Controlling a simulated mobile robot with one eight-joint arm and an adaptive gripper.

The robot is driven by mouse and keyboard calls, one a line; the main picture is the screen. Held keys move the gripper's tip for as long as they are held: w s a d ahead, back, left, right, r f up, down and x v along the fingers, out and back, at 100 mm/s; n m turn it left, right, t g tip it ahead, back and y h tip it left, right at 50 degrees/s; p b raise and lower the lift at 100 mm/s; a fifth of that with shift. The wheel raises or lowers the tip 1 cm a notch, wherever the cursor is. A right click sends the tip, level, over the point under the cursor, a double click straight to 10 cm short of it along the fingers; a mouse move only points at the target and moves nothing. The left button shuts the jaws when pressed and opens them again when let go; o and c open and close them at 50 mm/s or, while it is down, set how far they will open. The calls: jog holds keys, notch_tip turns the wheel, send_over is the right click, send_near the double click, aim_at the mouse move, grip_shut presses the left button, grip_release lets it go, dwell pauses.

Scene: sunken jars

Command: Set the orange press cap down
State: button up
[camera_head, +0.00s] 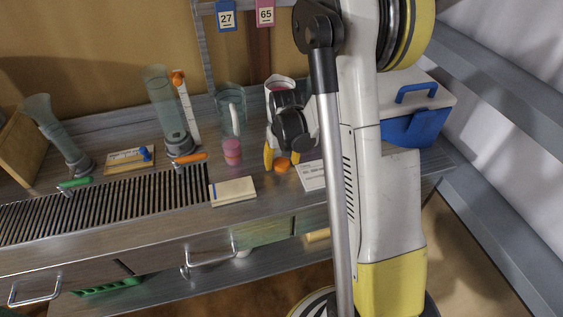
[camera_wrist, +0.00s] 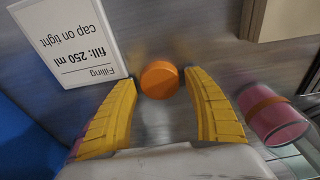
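The orange press cap (camera_head: 282,166) sits on the metal bench top, just to the left of a white printed card. In the wrist view the cap (camera_wrist: 159,79) lies between and slightly beyond my fingertips, with a gap on each side. My gripper (camera_head: 282,161) points down at the bench, its two yellow fingers spread apart around the cap. It also shows in the wrist view (camera_wrist: 160,84), open and empty. Whether the fingertips touch the bench is hard to tell.
A pink jar (camera_head: 232,152) stands close to the left of my gripper, with a clear jug (camera_head: 231,110) behind. The card (camera_wrist: 75,45) reads "Filling". A pale block (camera_head: 233,191) lies near the front edge. A blue-and-white cooler (camera_head: 420,125) is at right. A slotted drain (camera_head: 100,205) runs left.

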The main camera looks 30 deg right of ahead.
aim_at(283, 167)
jog(key=shift+r, duration=0.1)
notch_tip(283, 167, up, 12)
jog(key=s+p, duration=0.2)
jog(key=p, duration=0.3)
jog(key=s+a+r+n+t, duration=0.3)
jog(key=s+a+r+t, duration=0.2)
jog(key=s+a+r, duration=0.9)
jog(key=shift+s+a+r+t, duration=0.15)
jog(key=shift+s+a+t, duration=0.15)
jog(key=shift+s+a, duration=0.6)
jog(key=shift+w+a, duration=0.15)
jog(key=shift+w, duration=0.1)
